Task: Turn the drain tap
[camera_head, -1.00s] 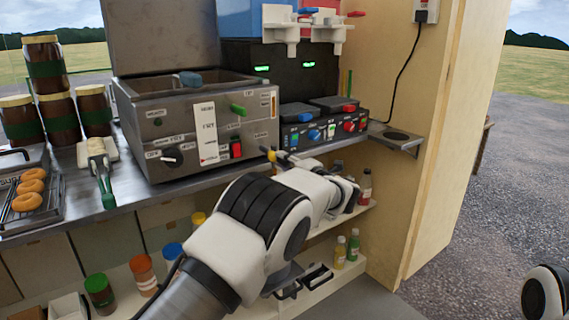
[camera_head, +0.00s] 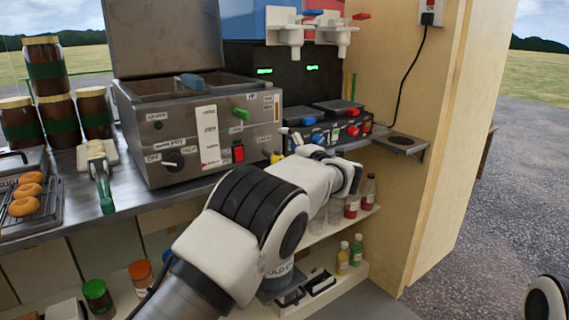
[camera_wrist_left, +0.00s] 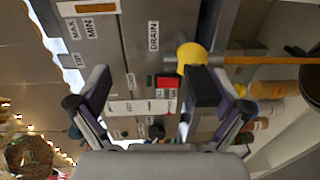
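The drain tap (camera_wrist_left: 192,58) has a round yellow knob, with a brass-coloured rod beside it, near the DRAIN label on the steel fryer (camera_wrist_left: 130,60) in the left wrist view. In the head view a little of the yellow tap (camera_head: 276,157) shows at the fryer's lower right corner, mostly behind my left arm. My left gripper (camera_wrist_left: 152,86) faces the fryer front, open, with nothing between its fingers. Its right-hand finger overlaps the knob's lower edge in the picture; I cannot tell whether they touch.
The fryer's red switch (camera_wrist_left: 166,82) lies between the fingers in the picture. A control unit with coloured knobs (camera_head: 335,128) stands right of the fryer. Bottles (camera_head: 368,190) stand on the shelf below. A wooden side wall (camera_head: 450,130) closes the right side.

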